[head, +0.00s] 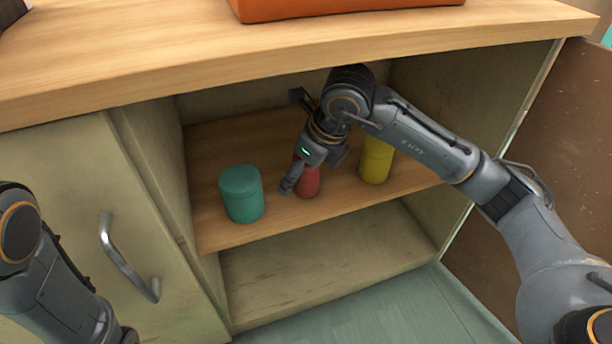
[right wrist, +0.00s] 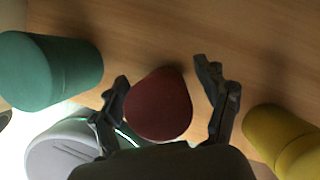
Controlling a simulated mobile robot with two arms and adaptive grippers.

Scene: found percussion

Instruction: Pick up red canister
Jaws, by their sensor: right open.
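The red canister (head: 308,181) stands on the upper shelf of the open cabinet, between a teal canister and a yellow one. My right gripper (head: 294,180) reaches into the cabinet and partly covers the red canister in the head view. In the right wrist view the dark red canister (right wrist: 160,104) lies between the two spread fingers of the right gripper (right wrist: 168,92). A gap shows on the right finger's side; the left finger is very close to the canister, and I cannot tell whether it touches. My left arm shows at the lower left; its gripper is not visible.
The teal canister (head: 241,194) stands to the left and the yellow canister (head: 376,161) to the right on the same shelf (head: 222,236). The wooden countertop (head: 150,60) overhangs the opening and carries an orange object (head: 340,8). A brown door (head: 545,170) stands open at right.

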